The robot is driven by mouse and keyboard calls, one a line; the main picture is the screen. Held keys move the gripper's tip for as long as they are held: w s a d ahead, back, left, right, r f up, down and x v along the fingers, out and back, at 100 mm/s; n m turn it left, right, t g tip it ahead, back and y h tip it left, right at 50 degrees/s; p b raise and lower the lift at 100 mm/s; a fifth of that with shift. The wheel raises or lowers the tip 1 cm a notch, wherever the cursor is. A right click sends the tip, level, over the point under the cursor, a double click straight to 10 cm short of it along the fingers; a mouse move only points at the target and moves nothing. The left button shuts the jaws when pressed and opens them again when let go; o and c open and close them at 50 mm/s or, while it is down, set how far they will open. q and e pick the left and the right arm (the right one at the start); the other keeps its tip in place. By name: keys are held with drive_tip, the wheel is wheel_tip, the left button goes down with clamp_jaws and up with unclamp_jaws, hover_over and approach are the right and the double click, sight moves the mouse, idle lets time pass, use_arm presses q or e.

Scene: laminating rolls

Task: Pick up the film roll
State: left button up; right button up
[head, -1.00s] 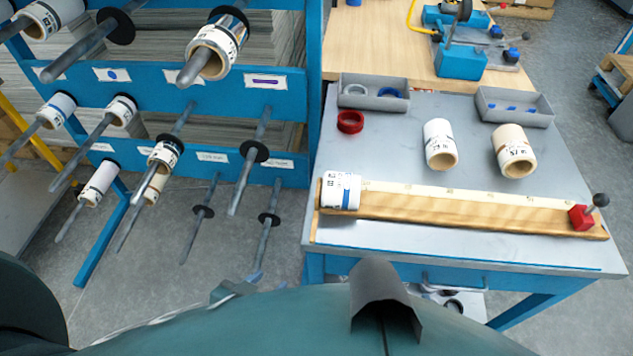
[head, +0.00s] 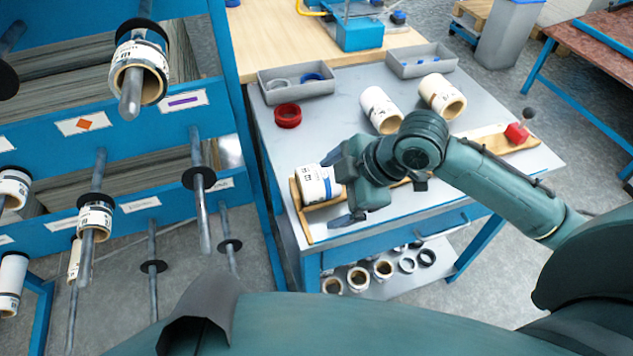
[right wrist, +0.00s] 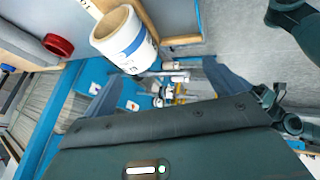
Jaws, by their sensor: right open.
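A white film roll (head: 316,184) with a blue band and printed marks lies at the left end of a wooden trough (head: 308,226) on the grey table. My right gripper (head: 338,187) is open beside it, with one finger toward the far side and one toward the near side. In the right wrist view the roll (right wrist: 124,42) shows its open end and blue band, ahead of my right gripper's spread fingers (right wrist: 165,88). Whether the fingers touch the roll, I cannot tell. My left gripper is not in view.
A red ring (head: 287,115) and two grey trays (head: 296,87) (head: 422,60) are at the back. A blue rack (head: 170,110) with rods and rolls stands left. Several rolls lie on the lower shelf.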

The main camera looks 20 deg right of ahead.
sight(328, 175)
drive_tip(key=w+d+r+n, duration=0.2)
drive_tip(key=w+d+r, duration=0.1)
drive_tip(key=d+r, duration=0.2)
drive_tip(key=shift+g+h, duration=0.3)
drive_tip(key=x, duration=1.3)
drive_tip(key=shift+w, duration=0.15)
drive_tip(key=shift+r, duration=0.1)
drive_tip(key=c, duration=1.1)
drive_tip(key=shift+c, duration=0.2)
